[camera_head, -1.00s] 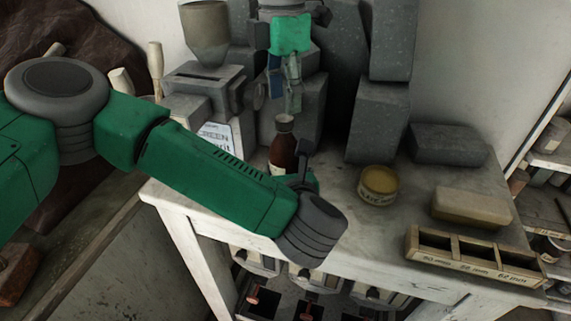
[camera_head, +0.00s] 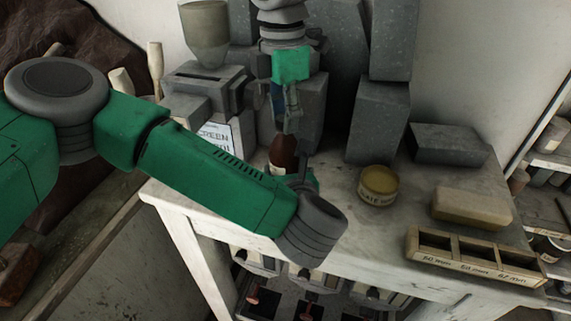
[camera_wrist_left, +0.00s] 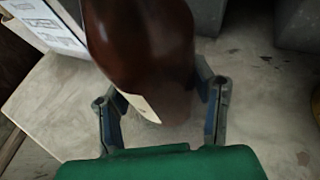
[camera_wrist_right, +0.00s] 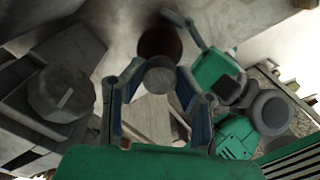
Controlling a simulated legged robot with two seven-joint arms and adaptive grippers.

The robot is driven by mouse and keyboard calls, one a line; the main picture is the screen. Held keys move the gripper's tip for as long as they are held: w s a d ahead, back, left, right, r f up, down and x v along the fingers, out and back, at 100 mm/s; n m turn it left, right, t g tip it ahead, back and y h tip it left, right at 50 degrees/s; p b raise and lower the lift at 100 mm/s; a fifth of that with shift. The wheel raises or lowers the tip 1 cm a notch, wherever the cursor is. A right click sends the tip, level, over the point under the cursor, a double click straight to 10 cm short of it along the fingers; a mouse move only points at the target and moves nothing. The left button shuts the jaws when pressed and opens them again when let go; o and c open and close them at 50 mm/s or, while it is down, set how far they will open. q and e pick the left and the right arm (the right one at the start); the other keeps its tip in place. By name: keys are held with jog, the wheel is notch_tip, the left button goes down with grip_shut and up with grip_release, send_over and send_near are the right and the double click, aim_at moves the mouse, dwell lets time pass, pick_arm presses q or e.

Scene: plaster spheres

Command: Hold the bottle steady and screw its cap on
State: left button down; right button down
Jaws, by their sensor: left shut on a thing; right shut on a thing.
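The brown bottle (camera_head: 283,153) stands upright on the pale worktop (camera_head: 335,215). Its lower part is hidden behind my left arm in the head view. In the left wrist view the brown bottle body (camera_wrist_left: 145,40) is between the fingers of my left gripper (camera_wrist_left: 163,88), which is shut on it. My right gripper (camera_head: 286,122) points down from above at the bottle's top. In the right wrist view it is shut on a round grey cap (camera_wrist_right: 159,78), with the brown bottle (camera_wrist_right: 160,42) beyond. I cannot tell whether the cap touches the neck.
A grey machine with a hopper (camera_head: 205,35) and a printed sign (camera_head: 216,136) stand left of the bottle. Grey blocks (camera_head: 378,120) stand behind. A yellow-topped tin (camera_head: 379,184), a tan block (camera_head: 472,208) and a compartment tray (camera_head: 475,268) are at right.

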jog(key=m, duration=1.2)
jog(key=shift+a, duration=0.1)
jog(key=m, duration=0.3)
jog(key=shift+w+m, duration=0.1)
jog(key=shift+m, duration=0.2)
pick_arm(q)
jog(key=shift+d, duration=0.1)
pick_arm(e)
jog(key=c, duration=1.3)
grip_release()
jog(key=shift+o, duration=0.2)
